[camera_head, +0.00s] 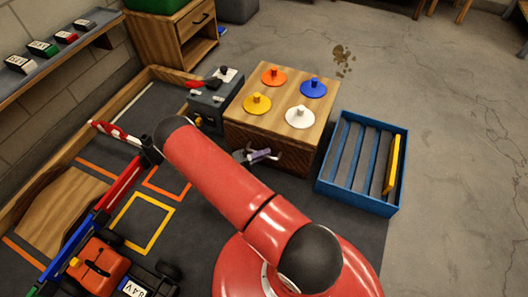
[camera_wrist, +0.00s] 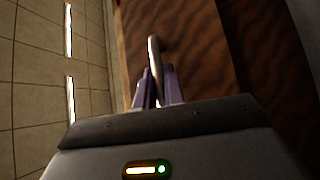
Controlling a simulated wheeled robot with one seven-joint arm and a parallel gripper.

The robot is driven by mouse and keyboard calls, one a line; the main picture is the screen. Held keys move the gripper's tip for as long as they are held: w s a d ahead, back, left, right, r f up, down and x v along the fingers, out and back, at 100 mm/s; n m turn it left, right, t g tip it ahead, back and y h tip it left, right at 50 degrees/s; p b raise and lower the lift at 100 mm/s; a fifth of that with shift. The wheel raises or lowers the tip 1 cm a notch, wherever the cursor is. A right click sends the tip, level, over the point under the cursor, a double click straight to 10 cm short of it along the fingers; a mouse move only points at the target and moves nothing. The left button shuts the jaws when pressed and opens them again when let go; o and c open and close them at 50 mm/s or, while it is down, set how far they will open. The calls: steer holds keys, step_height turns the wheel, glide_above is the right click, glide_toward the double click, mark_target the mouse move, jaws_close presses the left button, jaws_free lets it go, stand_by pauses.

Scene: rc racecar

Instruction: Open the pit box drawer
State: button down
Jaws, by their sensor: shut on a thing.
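The pit box (camera_head: 250,127) is a wooden block with coloured knobbed discs on top. In the wrist view, the purple fingers of my gripper (camera_wrist: 159,90) are shut on a grey bar handle (camera_wrist: 153,50) in front of a wood-grained drawer front (camera_wrist: 195,45). The handle runs up between the fingertips. I cannot tell from these views whether the drawer stands out from the box.
A blue slatted crate (camera_head: 392,207) with a yellow piece stands to the right. A grey box (camera_head: 208,112) is left of the pit box. A barrier (camera_head: 118,185) and an orange car (camera_head: 105,263) are at lower left.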

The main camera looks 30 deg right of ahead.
steer(key=s+a, duration=1.1)
steer(key=a, duration=0.3)
steer(key=shift+a, duration=0.2)
steer(key=c, duration=1.8)
jaws_free()
steer(key=shift+o, duration=0.2)
steer(key=w+a+f, duration=0.1)
steer(key=a, duration=0.6)
steer(key=shift+a+b, duration=0.3)
steer(key=shift+a, duration=0.05)
